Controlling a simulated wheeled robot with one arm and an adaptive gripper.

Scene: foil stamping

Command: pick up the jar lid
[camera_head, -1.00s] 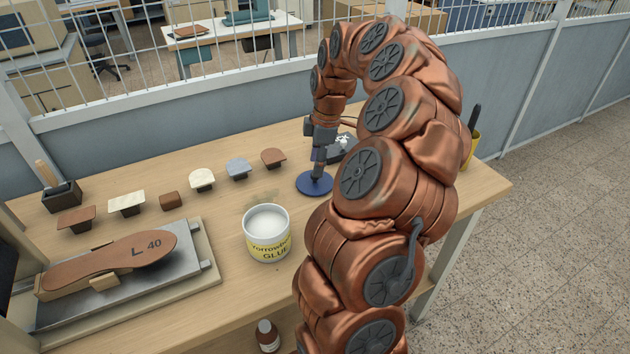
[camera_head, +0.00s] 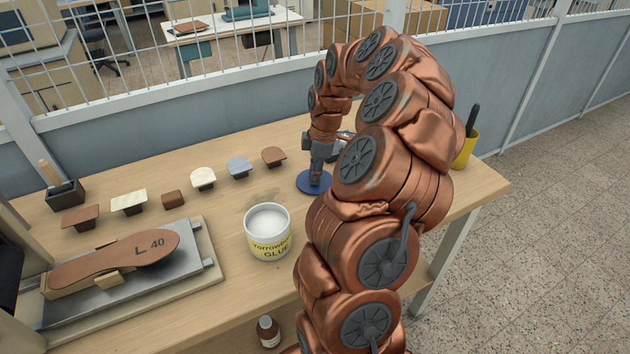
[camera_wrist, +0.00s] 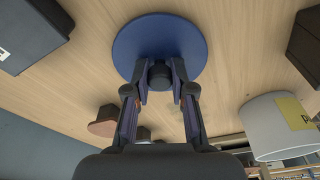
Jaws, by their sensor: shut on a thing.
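The jar lid is a round blue disc (camera_head: 314,181) with a dark knob, near the middle of the table to the right of the glue jar. In the wrist view the lid (camera_wrist: 160,38) shows whole, with its knob between the fingers. My gripper (camera_wrist: 159,82) is shut on the lid's knob. In the head view my gripper (camera_head: 316,172) is over the lid, partly hidden by my arm. I cannot tell whether the lid touches the table.
An open white glue jar (camera_head: 268,232) with a yellow label stands in front of the lid. Several small stamps, one of them blue-grey (camera_head: 239,166), stand in a row to the left. A press plate with an insole (camera_head: 115,262) lies at front left. A yellow cup (camera_head: 465,150) stands at the right.

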